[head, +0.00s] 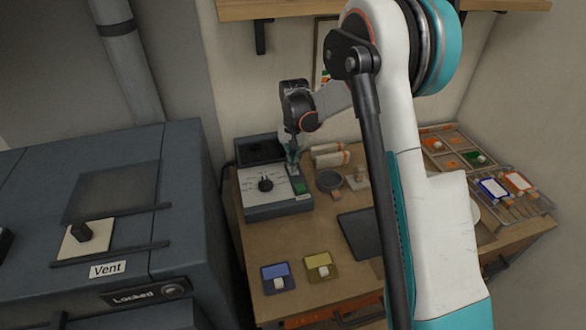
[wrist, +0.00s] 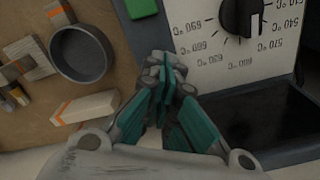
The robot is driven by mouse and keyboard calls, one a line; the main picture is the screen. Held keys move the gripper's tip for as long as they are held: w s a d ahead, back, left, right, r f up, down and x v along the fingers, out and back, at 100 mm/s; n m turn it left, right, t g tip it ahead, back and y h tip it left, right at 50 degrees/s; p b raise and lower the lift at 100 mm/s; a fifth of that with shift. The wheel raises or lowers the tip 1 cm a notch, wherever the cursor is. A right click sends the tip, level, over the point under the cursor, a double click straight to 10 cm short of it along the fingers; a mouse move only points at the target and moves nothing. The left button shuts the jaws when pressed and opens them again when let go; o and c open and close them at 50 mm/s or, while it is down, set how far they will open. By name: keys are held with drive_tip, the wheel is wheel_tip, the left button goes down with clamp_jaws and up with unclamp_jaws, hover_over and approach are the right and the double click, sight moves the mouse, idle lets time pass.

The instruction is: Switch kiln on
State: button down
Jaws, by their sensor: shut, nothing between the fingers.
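The kiln (head: 60,190) is a large blue-grey box at the left of the head view, with a "Vent" label and a "Locked" plate. The control box (head: 277,208) on the bench has a white panel with a black dial (head: 265,185); the dial also shows in the wrist view (wrist: 240,17), ringed by temperature numbers. A green switch (head: 299,187) sits at the panel's right side; it also shows at the top edge of the wrist view (wrist: 142,8). My gripper (wrist: 163,62) is shut and empty, over the panel's edge near the switch. Contact cannot be told.
A round dark dish (wrist: 80,54) and pale orange-banded bars (wrist: 85,108) lie beside the control box. A blue card (head: 277,278) and a yellow card (head: 322,271) lie at the bench front. A wall shelf (head: 280,9) hangs above.

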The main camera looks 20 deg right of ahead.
drive_tip(key=shift+f+b, duration=0.7)
drive_tip(key=shift+f, duration=0.3)
idle(0.5)
drive_tip(key=shift+r, duration=0.15)
drive_tip(key=shift+r+p, duration=1.7)
drive_tip(key=shift+r, duration=1.7)
drive_tip(key=s+r+n+t+b, duration=0.2)
drive_tip(key=s+r+b, duration=0.1)
drive_tip(key=s+r, duration=0.4)
drive_tip(key=s+r+n+t+b, duration=0.15)
drive_tip(key=s+r, duration=0.35)
drive_tip(key=s, duration=0.5)
drive_tip(key=s+f+n+t+b, duration=0.1)
drive_tip(key=s+f+t+b, duration=0.1)
drive_tip(key=s, duration=0.6)
drive_tip(key=s+f+n+t+b, duration=0.1)
drive_tip(key=s+f+b, duration=0.1)
drive_tip(key=s, duration=0.6)
drive_tip(key=shift+s+f+t+b, duration=0.15)
drive_tip(key=shift+s+t+b, duration=0.2)
drive_tip(key=shift+s+b, duration=0.05)
